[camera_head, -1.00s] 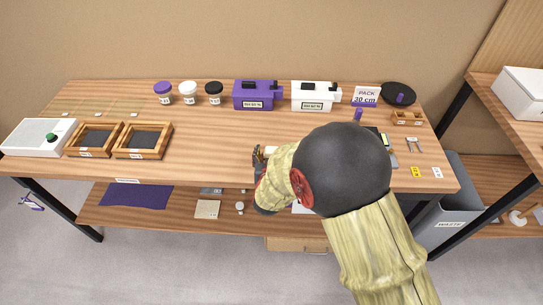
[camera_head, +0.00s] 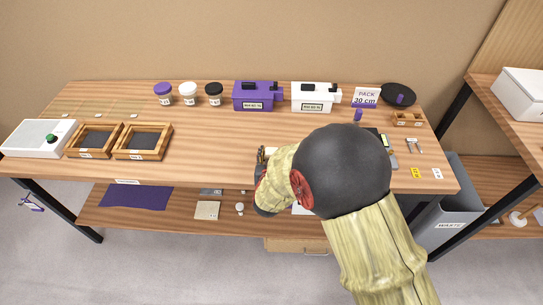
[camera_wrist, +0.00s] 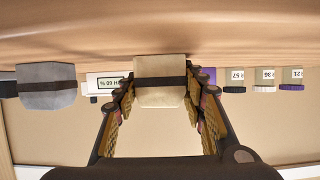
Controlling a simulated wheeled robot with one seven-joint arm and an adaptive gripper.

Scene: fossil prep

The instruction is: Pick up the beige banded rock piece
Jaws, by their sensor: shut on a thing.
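The beige rock piece (camera_wrist: 160,92) with a dark band across it sits between the two fingers of my gripper (camera_wrist: 166,95) in the wrist view. The fingers are shut on its two sides. In the head view my gripper (camera_head: 263,155) is low over the front middle of the workbench (camera_head: 220,150). Only a pale sliver of the piece shows there, since my arm hides the rest. I cannot tell whether the piece touches the bench top.
A grey banded block (camera_wrist: 47,87) stands to the left in the wrist view. Behind are a purple case (camera_head: 258,94), a white case (camera_head: 316,97) and jars (camera_head: 188,92). Wooden trays (camera_head: 143,140) stand left. Bare bench lies between trays and gripper.

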